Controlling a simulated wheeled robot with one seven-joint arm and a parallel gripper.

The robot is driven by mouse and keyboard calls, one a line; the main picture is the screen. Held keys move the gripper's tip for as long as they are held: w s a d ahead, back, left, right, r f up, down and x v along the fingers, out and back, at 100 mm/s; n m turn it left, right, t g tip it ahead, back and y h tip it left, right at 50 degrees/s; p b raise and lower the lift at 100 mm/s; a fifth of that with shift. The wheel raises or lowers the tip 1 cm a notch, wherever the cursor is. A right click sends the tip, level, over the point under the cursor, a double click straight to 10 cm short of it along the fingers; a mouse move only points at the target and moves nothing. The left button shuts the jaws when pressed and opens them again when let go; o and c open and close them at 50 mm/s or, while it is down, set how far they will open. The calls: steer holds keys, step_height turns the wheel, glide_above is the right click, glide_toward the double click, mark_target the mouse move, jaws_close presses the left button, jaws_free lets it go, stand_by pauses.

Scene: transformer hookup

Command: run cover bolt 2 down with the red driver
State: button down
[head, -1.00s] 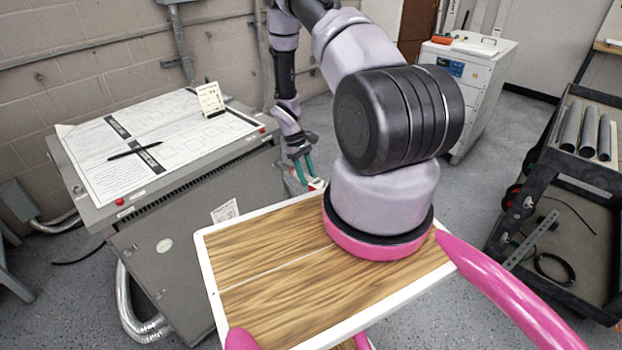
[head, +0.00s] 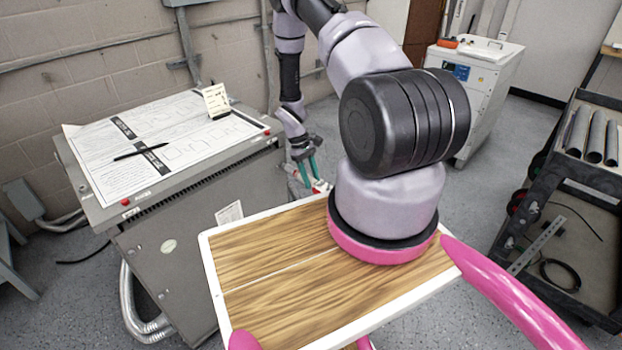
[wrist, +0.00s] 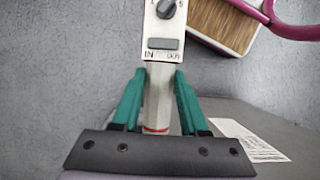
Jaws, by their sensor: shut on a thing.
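My gripper (head: 310,170) hangs beside the right side of the grey transformer cabinet (head: 190,225), below the level of its top. Its green fingers (wrist: 187,105) are shut on a pale grey tool handle (wrist: 158,98), taken to be the driver. The tool has a red ring at one end and a white head with a dark knob (wrist: 166,9) and IN/OUT lettering. A little red and white of it shows in the head view (head: 321,186). Red bolt-like heads sit on the cabinet's near edge (head: 126,201) and right corner (head: 267,131). I cannot tell which is cover bolt 2.
A printed sheet (head: 120,172) with a pen (head: 140,152) and a small standing card (head: 216,100) covers much of the cabinet top. My wooden-topped base is close in front. A white cabinet (head: 470,95) and a black cart (head: 560,215) stand at right. Floor between is clear.

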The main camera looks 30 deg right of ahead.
steer(key=shift+w+a, duration=0.25)
steer(key=shift+w, duration=0.5)
steer(key=shift+w+a, duration=0.25)
steer(key=shift+w, duration=0.45)
stand_by(3.6)
stand_by(0.4)
steer(key=shift+s+d, duration=0.25)
steer(key=shift+s, duration=0.45)
steer(key=shift+s+d, duration=0.25)
steer(key=shift+s, duration=0.5)
steer(key=shift+s+d, duration=0.25)
steer(key=shift+s, duration=0.45)
